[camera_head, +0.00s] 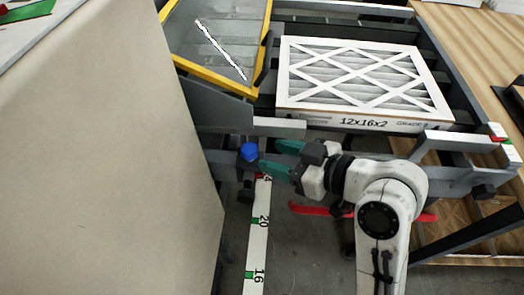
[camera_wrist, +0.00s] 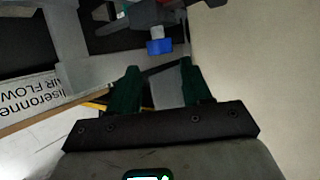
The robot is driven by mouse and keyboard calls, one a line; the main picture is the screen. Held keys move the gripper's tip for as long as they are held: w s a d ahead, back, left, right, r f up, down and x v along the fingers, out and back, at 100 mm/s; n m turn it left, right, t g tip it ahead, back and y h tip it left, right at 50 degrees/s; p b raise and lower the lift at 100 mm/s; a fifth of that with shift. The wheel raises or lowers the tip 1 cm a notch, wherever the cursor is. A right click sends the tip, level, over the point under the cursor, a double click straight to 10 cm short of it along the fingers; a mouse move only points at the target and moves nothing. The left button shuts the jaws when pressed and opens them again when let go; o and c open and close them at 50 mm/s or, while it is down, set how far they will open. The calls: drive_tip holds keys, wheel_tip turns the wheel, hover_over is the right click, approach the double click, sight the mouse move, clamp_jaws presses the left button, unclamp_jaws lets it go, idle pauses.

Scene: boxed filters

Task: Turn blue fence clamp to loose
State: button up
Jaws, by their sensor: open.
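The blue fence clamp (camera_head: 249,152) is a small blue knob on the grey fence rail, left of centre in the head view.
A boxed filter (camera_head: 362,121) marked 12x16x2 lies behind my gripper. A yellow-edged panel (camera_head: 212,83) stands at upper left. A white scale strip (camera_head: 257,240) runs below the clamp. A red bar (camera_head: 310,209) lies below my arm. A large beige surface (camera_head: 110,150) fills the left.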

drive_tip(key=shift+v, duration=2.25)
drive_tip(key=shift+f, duration=0.1)
drive_tip(key=s+d+f+m+g+h, duration=0.1)
drive_tip(key=s+d+f+m+h, duration=0.2)
drive_tip(key=d+f, duration=0.35)
drive_tip(key=s+d+f+m+g+h, duration=0.1)
drive_tip(key=s+d+f+m+h, duration=0.25)
drive_tip(key=f, duration=0.55)
drive_tip(key=s+d+f+m+g+h, duration=0.2)
drive_tip(key=s+d+f, duration=0.2)
drive_tip(key=s+d, duration=0.2)
drive_tip(key=s+d+f+m+g+h, duration=0.2)
drive_tip(key=s+d, duration=0.4)
drive_tip(key=s, duration=0.3)
wheel_tip(320, 180, down, 3)
drive_tip(key=shift+r+m+h, duration=0.15)
drive_tip(key=shift+m+h, duration=0.4)
drive_tip(key=shift+m, duration=0.3)
drive_tip(key=shift+d, duration=0.1)
